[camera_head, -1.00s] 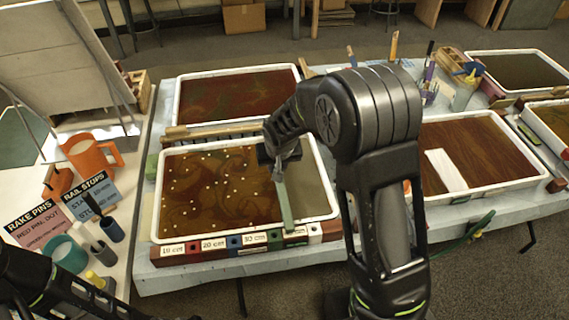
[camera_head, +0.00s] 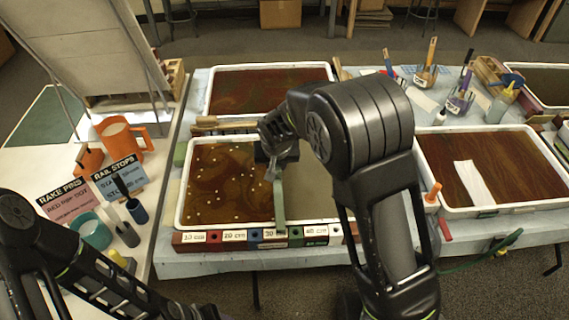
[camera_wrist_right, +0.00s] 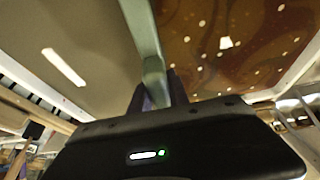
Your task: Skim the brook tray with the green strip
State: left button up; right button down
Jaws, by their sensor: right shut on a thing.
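The green strip (camera_head: 279,205) lies front to back across the front middle tray (camera_head: 181,205), its near end at the front rim. My right gripper (camera_head: 276,160) is shut on the strip's far part. The strip also shows in the right wrist view (camera_wrist_right: 146,45), between the fingers of my right gripper (camera_wrist_right: 160,92). Brown liquid with pale dots and swirls lies left of the strip. The liquid right of it looks plain and greyish, partly hidden by my right arm. No tray name is readable. My left arm enters at lower left; its gripper is out of view.
A rail with centimetre marks (camera_head: 230,236) runs along the tray's front. A second tray (camera_head: 207,96) stands behind, and a brown tray with a white strip (camera_head: 443,209) stands at right. Cups and an orange jug (camera_head: 125,136) stand on the left table.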

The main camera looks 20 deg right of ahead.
jog(key=shift+w+a+b, duration=0.2)
jog(key=shift+w+a, duration=0.55)
jog(key=shift+a, duration=2.25)
jog(key=shift+w+a+b, duration=0.25)
jog(key=shift+w+a, duration=0.55)
jog(key=shift+a, duration=2.15)
jog(key=shift+w+a+b, duration=0.2)
jog(key=shift+w+a, duration=0.55)
jog(key=shift+a, duration=2.25)
jog(key=shift+w+a, duration=0.2)
jog(key=shift+a, duration=0.7)
jog(key=shift+w+a, duration=0.25)
jog(key=shift+a, duration=0.7)
jog(key=shift+w+a, duration=0.2)
jog(key=shift+a, duration=0.7)
jog(key=shift+w+r+p, duration=0.1)
jog(key=shift+r+p, duration=0.3)
jog(key=shift+r, duration=0.45)
jog(key=shift+r+p, duration=0.35)
jog(key=shift+r, duration=0.35)
jog(key=shift+r+p, duration=0.45)
jog(key=shift+r, duration=0.55)
jog(key=shift+d, duration=0.1)
notch_tip(320, 180, up, 4)
jog(key=shift+p, duration=1)
